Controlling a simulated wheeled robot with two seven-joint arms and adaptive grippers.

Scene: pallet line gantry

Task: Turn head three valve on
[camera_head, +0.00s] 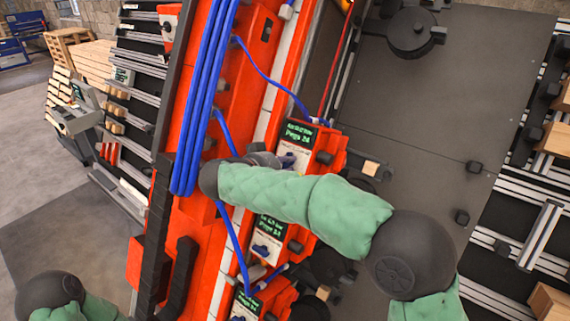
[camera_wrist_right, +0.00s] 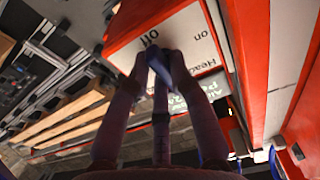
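In the right wrist view, a blue valve handle (camera_wrist_right: 160,68) sits on a white label plate (camera_wrist_right: 190,35) printed "off", "on" and "Head". Its upper end lies close to the word "off". The rest of the label, including any number, is hidden. My right gripper (camera_wrist_right: 159,62) has its dark fingers on either side of the handle, seemingly touching it. In the head view my right gripper (camera_head: 265,159) is at a red valve box (camera_head: 327,141) with a green-lettered display, partly hidden by my forearm. My left gripper is outside the view.
Another red box (camera_head: 267,240) with a blue handle is below my right forearm. Blue hoses (camera_head: 208,95) run down the orange gantry beam (camera_head: 240,75) just left of my right gripper. A dark panel (camera_head: 440,130) lies to the right. Wooden pallets (camera_head: 92,60) stand far left.

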